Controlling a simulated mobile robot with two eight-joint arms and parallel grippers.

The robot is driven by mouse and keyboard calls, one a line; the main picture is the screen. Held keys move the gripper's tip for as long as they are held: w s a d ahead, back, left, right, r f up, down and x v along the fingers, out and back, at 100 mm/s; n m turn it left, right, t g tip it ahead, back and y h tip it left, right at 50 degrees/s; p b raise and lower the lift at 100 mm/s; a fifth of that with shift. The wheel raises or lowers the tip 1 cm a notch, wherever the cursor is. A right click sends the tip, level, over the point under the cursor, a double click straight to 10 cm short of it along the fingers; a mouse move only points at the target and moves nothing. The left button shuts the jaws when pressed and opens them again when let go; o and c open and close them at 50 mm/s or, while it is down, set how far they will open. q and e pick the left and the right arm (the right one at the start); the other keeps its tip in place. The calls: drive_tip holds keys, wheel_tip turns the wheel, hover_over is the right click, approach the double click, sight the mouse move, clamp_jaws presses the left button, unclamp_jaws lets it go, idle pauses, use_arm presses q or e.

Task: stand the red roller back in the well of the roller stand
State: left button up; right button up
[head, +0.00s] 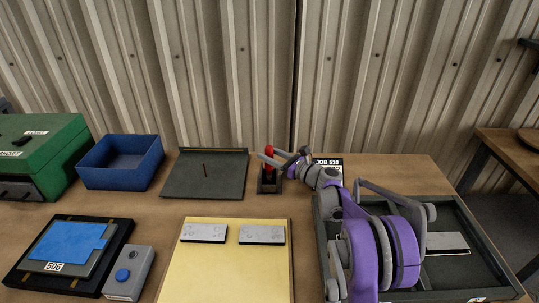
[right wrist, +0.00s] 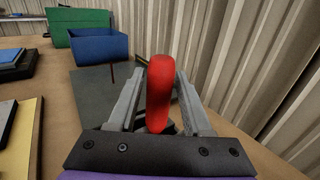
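The red roller (head: 269,152) stands about upright at the dark roller stand (head: 268,187), near the back of the bench. Its lower end is at the stand's top, and whether it is seated in the well is hidden. My right gripper (head: 264,154) reaches in from the right with one finger on each side of the roller. My left gripper is in neither view.
A dark plate with a thin peg (head: 205,180) and a blue bin (head: 120,162) lie left of the stand. A job card (head: 329,164) is right of it. A dark tray (head: 460,283) lies under my right arm. A yellow mat (head: 225,270) is in front.

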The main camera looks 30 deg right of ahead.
drive_tip(key=shift+o, duration=1.2)
drive_tip(key=shift+s, duration=0.1)
